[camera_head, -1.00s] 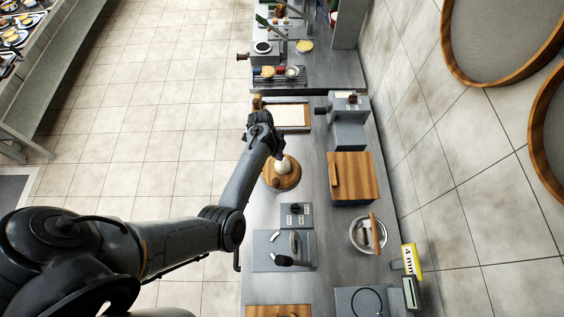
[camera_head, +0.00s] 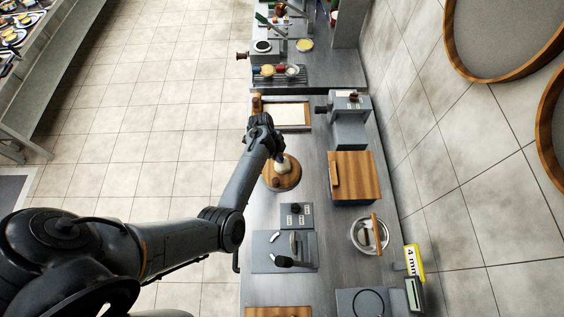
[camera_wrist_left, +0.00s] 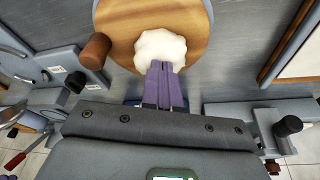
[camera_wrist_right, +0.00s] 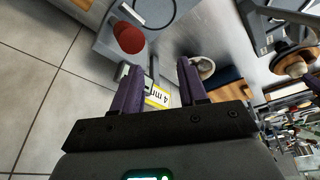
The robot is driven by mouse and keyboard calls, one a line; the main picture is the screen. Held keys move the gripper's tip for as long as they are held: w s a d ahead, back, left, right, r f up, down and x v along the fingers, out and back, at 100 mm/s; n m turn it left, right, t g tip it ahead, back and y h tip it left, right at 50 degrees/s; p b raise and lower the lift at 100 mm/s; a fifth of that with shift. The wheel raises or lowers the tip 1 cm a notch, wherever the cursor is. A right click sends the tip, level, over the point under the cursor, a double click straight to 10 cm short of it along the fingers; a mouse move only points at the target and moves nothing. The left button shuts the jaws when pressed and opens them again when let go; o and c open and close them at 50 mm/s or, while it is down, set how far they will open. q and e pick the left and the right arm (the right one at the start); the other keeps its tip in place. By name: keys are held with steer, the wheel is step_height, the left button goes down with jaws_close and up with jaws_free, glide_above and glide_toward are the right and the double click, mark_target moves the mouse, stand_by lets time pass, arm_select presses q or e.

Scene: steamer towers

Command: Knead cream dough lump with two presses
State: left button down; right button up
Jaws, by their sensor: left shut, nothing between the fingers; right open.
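The cream dough lump (camera_wrist_left: 160,47) lies on a round wooden board (camera_wrist_left: 120,22) in the left wrist view. In the head view the dough (camera_head: 283,166) shows partly behind my left arm, on the round board (camera_head: 292,181). My left gripper (camera_wrist_left: 165,68) is shut with nothing between its purple fingers. Its fingertips are at the dough's near edge and seem to touch it. The head view shows the same gripper (camera_head: 277,157) over the board, its tips mostly hidden. My right gripper (camera_wrist_right: 158,80) is open and empty, away from the dough, and is outside the head view.
A wooden box (camera_head: 358,176) stands right of the board. A grey block with a dark knob (camera_head: 296,213) and a grey plate with a handle (camera_head: 270,250) are nearer. A metal bowl (camera_head: 368,248) and a yellow "4 min" sign (camera_head: 413,262) stand at the right edge.

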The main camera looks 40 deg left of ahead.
arm_select(q)
steer(key=shift+f+b, duration=0.35)
steer(key=shift+f, duration=0.25)
steer(key=shift+r, duration=0.1)
steer(key=shift+r+p, duration=1.25)
steer(key=shift+p, duration=0.15)
steer(key=shift+f, duration=0.2)
steer(key=shift+f+b, duration=1.05)
steer(key=shift+f, duration=0.15)
steer(key=shift+r, duration=0.15)
steer(key=shift+r, duration=0.1)
steer(key=shift+r+p, duration=1.1)
steer(key=shift+p, duration=0.35)
